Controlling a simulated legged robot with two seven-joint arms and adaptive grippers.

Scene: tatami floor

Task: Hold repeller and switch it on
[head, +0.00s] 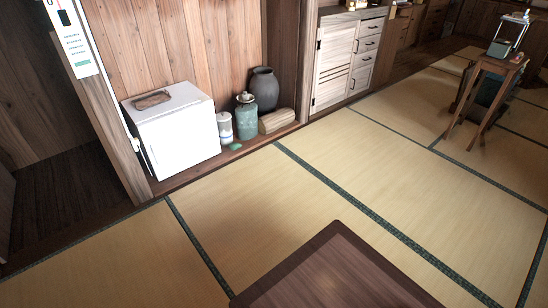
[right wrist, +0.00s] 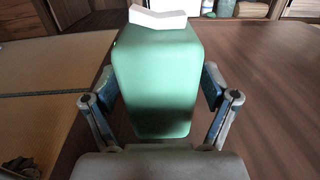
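In the right wrist view a green block-shaped thing with a white top piece, taken to be the repeller (right wrist: 155,85), stands large between the fingers of my right gripper (right wrist: 160,88). One finger lies against each side of it, and the fingers look closed onto it. No switch can be made out on the face towards the camera. Whether its underside is on the brown table or clear of it cannot be told. Neither gripper shows in the head view, and my left gripper is in no view.
A brown table (head: 335,275) fills the bottom of the head view. Against the wall stand a white box (head: 180,140), a teal jar (head: 246,122) and a dark jar (head: 264,90). A wooden stool (head: 498,68) with a greenish thing on it stands at right. Tatami between is clear.

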